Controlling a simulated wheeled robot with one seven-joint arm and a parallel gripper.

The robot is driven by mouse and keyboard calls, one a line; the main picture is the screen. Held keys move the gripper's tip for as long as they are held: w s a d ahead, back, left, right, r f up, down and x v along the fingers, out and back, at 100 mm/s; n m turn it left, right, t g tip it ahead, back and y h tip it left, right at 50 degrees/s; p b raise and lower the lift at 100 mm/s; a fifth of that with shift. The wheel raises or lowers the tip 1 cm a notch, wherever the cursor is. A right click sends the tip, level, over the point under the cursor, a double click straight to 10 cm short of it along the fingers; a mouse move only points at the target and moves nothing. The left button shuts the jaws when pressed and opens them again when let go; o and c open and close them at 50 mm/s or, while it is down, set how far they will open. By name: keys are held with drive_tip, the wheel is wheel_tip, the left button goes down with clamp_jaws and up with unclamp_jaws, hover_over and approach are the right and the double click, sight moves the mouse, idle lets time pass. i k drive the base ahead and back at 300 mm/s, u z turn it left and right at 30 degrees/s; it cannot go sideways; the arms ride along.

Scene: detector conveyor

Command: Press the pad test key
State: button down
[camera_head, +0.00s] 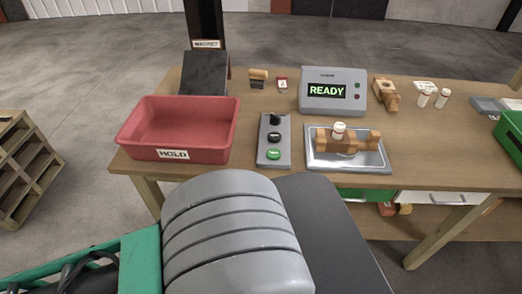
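A grey control box (284,159) lies on the wooden table, between the red bin and the metal tray. It carries a black knob (275,119) at the far end, a black button (274,138) in the middle and a green button (273,154) at the near end. The button labels are too small to read, so I cannot tell which is the pad test key. A grey display unit (333,76) behind it shows "READY" in green. My gripper is not in view. A large grey ribbed body fills the bottom foreground, short of the table.
A red bin (174,155) marked HOLD stands left of the control box. A metal tray (318,162) on the right holds a wooden piece (349,144) and a white-capped bottle (339,130). A dark ramp (205,73) marked MAGNET rises behind. A green bin (510,138) stands far right.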

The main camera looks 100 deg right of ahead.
sight(273, 153)
drive_tip(key=z, duration=0.05)
drive_tip(key=k, duration=1.35)
drive_tip(key=u, duration=0.2)
